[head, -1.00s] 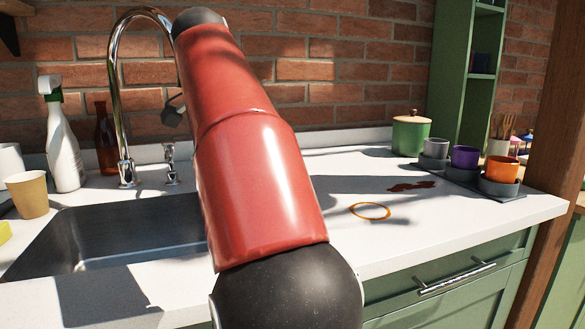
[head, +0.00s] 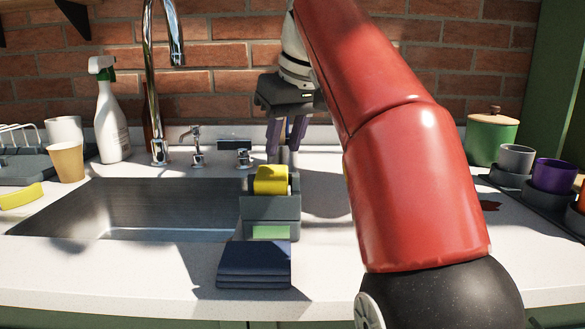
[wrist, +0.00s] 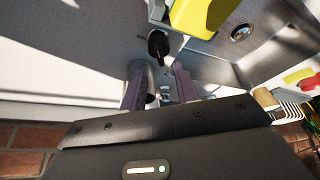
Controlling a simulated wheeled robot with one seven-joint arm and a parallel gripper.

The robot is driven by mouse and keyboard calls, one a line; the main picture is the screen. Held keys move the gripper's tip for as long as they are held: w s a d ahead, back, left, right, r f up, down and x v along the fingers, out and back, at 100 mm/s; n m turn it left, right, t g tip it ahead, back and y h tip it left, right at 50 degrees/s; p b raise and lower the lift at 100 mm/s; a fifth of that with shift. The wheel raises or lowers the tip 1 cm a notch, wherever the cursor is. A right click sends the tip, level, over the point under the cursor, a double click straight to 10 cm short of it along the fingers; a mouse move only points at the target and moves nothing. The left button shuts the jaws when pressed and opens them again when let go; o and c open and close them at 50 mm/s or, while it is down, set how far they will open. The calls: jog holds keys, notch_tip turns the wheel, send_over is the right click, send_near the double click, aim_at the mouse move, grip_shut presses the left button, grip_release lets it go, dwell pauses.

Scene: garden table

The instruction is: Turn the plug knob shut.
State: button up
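My gripper (head: 286,137) points down behind the sponge caddy, at the back of the counter right of the sink. Its two purple fingers are apart. In the wrist view the fingers (wrist: 160,92) also stand apart, with small chrome parts (wrist: 165,94) showing between or beyond them; I cannot tell if they touch. A low dark block with a chrome fitting (head: 242,156), possibly the plug knob, stands left of the gripper. A chrome tap handle (head: 196,146) stands further left. A black round-ended piece (wrist: 158,45) lies just past the fingertips in the wrist view; I cannot identify it surely.
A grey caddy (head: 270,212) with a yellow sponge (head: 270,180) stands close in front of the gripper. The steel sink (head: 140,205) and tall tap (head: 155,100) are left. A folded dark cloth (head: 254,266) lies in front. A green canister (head: 490,138) and cups are right.

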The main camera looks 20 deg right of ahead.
jog(key=b+x, duration=0.1)
jog(key=x, duration=0.4)
jog(key=shift+w+f+b, duration=0.15)
jog(key=shift+f+b, duration=0.15)
jog(key=shift+b, duration=0.05)
grip_shut()
